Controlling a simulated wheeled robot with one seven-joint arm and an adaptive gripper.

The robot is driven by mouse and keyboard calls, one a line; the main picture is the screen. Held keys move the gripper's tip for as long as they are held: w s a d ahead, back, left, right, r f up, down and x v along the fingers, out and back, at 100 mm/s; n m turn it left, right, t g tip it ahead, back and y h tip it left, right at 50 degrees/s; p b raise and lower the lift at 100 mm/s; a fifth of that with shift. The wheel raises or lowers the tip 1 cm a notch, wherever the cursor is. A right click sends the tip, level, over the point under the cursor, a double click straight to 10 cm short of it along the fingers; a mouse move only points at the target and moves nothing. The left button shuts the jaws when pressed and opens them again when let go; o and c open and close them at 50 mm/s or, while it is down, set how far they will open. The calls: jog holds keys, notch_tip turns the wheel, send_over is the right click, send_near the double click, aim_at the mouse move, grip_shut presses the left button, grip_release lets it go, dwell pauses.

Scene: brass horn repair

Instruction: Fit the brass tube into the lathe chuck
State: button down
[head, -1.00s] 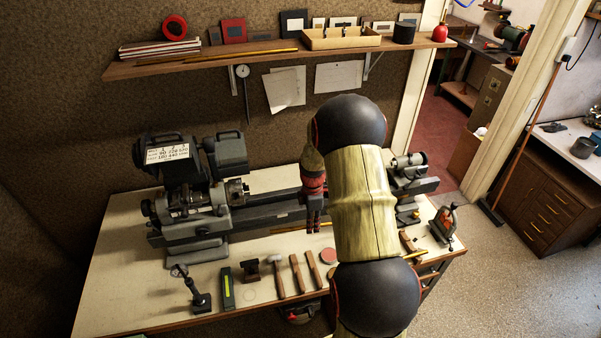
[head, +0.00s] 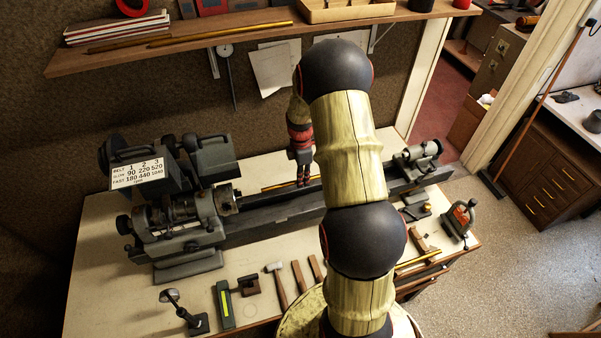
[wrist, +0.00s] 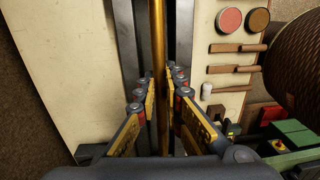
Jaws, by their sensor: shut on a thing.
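The brass tube (wrist: 159,45) runs up the picture between my gripper's fingers in the wrist view, lined up over the lathe bed (wrist: 183,40). My gripper (wrist: 164,118) is shut on it. In the head view the tube (head: 278,186) shows as a thin gold line level with my gripper (head: 303,182), above the bed. The lathe chuck (head: 227,199) is at the left end of the bed, to the left of the tube's visible end, with a gap between them. My arm hides the tube's right part in the head view.
The tailstock (head: 420,155) stands at the bed's right end. Hand tools, including a mallet (head: 277,275) and a green-marked block (head: 223,305), lie along the bench front. A dial stand (head: 185,312) is at front left. A shelf (head: 240,35) overhangs the back.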

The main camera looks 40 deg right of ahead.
jog(key=shift+s, duration=0.1)
jog(key=shift+r+g+p, duration=0.1)
jog(key=shift+g+p, duration=0.2)
jog(key=shift+p, duration=0.2)
